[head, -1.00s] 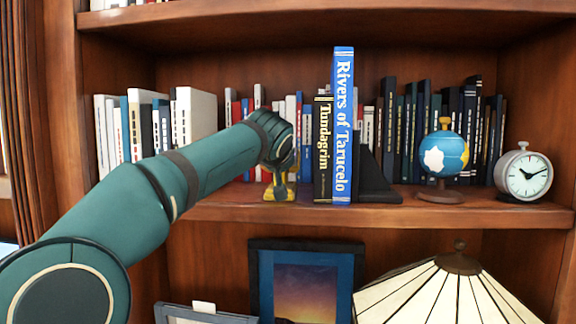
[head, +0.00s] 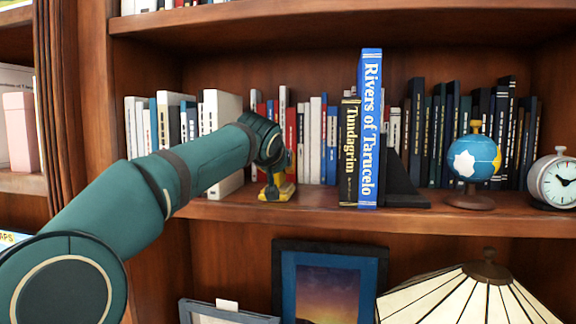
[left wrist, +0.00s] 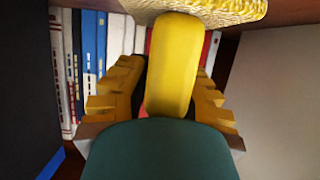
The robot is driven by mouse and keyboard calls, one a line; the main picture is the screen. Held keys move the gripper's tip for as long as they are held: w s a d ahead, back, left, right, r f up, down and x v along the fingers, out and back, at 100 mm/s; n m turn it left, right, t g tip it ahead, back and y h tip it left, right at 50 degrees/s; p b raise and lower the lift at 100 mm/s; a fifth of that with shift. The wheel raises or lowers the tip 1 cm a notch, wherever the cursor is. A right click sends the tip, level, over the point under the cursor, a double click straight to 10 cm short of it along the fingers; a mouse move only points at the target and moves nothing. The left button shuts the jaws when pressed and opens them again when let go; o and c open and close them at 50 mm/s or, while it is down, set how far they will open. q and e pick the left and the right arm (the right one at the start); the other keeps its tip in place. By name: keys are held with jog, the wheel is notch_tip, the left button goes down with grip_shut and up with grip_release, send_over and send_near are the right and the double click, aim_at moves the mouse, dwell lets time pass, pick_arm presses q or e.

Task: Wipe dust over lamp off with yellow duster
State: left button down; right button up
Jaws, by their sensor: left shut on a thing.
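The lamp (head: 468,299) is at the bottom right of the head view, below the shelf. Its cream panelled shade has dark ribs and a dark cap; its lower part is out of frame. My left gripper (head: 277,188) is at the shelf, left of the two upright front books, well up and left of the lamp. In the left wrist view it is shut around the yellow handle of the duster (left wrist: 172,65). The duster's pale, textured head shows at the top of that view. The duster is hidden in the head view. My right gripper is not in view.
The blue book (head: 369,130) and black book (head: 349,150) stand against a dark bookend (head: 402,185). A globe (head: 473,160) and clock (head: 553,182) stand to the right. A picture frame (head: 374,262) is below the shelf, left of the lamp. Rows of books line the back.

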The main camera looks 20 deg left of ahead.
pick_arm(q)
jog(key=shift+s+a, duration=0.25)
jog(key=shift+a, duration=0.6)
jog(key=shift+s+a, duration=0.2)
jog(key=shift+a, duration=0.6)
jog(key=shift+s+a+f+p, duration=0.15)
jog(key=shift+a+p, duration=0.1)
jog(key=shift+a, duration=0.3)
jog(key=shift+s+a+r+p, duration=0.1)
jog(key=shift+a+p, duration=0.1)
jog(key=shift+a, duration=0.3)
jog(key=shift+s+a+f+p, duration=0.15)
jog(key=shift+a+p, duration=0.1)
jog(key=shift+a, duration=0.3)
jog(key=shift+r, duration=0.2)
notch_tip(320, 180, up, 6)
jog(key=p, duration=0.5)
jog(key=shift+p, duration=0.3)
notch_tip(320, 180, up, 3)
jog(key=p, duration=0.2)
jog(key=shift+p, duration=0.3)
jog(key=shift+f, duration=0.1)
